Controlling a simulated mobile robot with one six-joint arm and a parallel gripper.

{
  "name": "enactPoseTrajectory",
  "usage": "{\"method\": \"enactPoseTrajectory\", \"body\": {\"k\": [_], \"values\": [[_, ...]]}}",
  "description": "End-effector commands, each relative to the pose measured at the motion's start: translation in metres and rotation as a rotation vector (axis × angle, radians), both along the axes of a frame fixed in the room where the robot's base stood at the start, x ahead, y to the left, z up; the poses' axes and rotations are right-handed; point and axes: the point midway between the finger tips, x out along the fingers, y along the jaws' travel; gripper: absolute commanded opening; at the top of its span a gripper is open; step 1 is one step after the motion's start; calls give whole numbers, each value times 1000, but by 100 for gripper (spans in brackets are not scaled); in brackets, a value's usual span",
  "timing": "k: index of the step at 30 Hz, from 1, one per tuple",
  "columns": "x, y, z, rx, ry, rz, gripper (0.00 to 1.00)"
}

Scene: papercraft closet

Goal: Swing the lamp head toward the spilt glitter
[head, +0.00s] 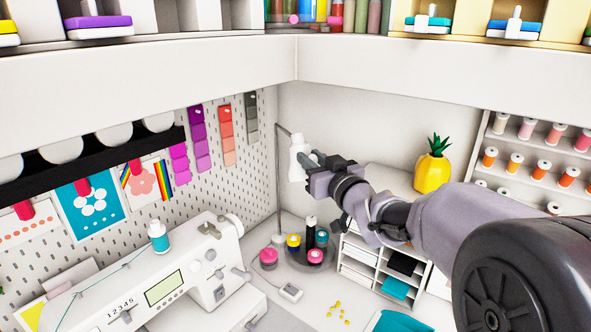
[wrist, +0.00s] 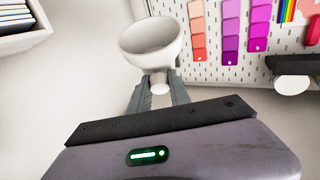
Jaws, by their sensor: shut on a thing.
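The white lamp head (head: 296,150) hangs from a thin grey lamp pole (head: 278,190) in the back corner. My gripper (head: 311,160) reaches it from the right and is shut on it. In the wrist view the lamp head (wrist: 153,36) shows as a white bowl, its open side facing away from my gripper, with its narrow end between my two fingertips (wrist: 160,88). The spilt glitter (head: 338,310) is a scatter of small yellow bits on the white worktop, below and to the right of the lamp head.
A round tray (head: 300,262) with several coloured pots stands below the lamp. A white sewing machine (head: 195,275) is at left, a cubby organiser (head: 385,265) at right. A yellow pineapple pot (head: 432,173) stands behind my arm. A shelf (head: 400,62) overhangs the corner.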

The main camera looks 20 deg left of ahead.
Motion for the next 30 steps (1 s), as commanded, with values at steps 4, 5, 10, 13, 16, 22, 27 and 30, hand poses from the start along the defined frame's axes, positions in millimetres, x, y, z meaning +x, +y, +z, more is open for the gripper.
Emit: {"method": "enactPoseTrajectory", "body": {"k": [4,5,10,13,16,22,27,30], "values": [[10,-11,-2,-4,11,56,0],[11,-13,-2,-4,12,65,0],[16,-17,-3,-4,10,102,0],[16,-17,-4,-4,10,111,0],[16,-17,-5,-3,9,114,0],[16,-16,-5,-4,8,115,0],[16,-16,-5,-5,9,116,45],[16,-16,-5,-5,8,115,45]]}}
